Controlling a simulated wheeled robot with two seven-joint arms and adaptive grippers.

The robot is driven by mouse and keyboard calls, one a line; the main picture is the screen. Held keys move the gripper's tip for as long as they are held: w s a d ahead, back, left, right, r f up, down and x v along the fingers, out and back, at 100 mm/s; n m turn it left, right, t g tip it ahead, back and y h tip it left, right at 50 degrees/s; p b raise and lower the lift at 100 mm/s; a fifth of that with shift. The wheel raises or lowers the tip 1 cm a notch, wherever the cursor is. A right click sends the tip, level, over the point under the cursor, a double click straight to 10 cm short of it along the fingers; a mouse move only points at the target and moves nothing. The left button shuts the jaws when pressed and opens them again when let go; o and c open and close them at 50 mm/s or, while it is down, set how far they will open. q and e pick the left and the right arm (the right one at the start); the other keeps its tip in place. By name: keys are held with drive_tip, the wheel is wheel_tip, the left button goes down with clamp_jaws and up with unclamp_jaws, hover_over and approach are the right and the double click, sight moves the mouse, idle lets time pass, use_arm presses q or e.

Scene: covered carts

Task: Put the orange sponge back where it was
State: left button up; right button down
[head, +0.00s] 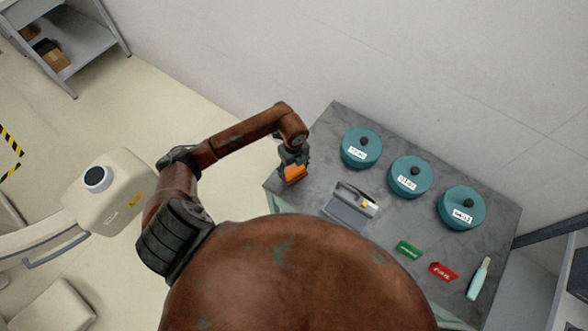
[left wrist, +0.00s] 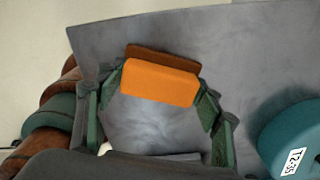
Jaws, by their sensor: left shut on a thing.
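The orange sponge (head: 294,174) is at the left end of the grey table (head: 325,130). My left gripper (head: 292,165) is shut on it from above. In the left wrist view the sponge (left wrist: 160,82) sits between the two green fingers of my left gripper (left wrist: 155,95), with a darker brown side showing along its far edge. The grey tabletop lies beneath it. I cannot tell whether the sponge touches the table or is held just above it. My right gripper is not in view.
Three teal lidded pots with labels (head: 361,148) (head: 409,176) (head: 461,207) stand along the back. A grey device (head: 350,204) is right of the sponge.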

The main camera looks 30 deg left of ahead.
sight(294, 169)
use_arm(q)
drive_tip(key=shift+f, duration=0.1)
drive_tip(key=o, duration=1)
wheel_tip(294, 169, up, 12)
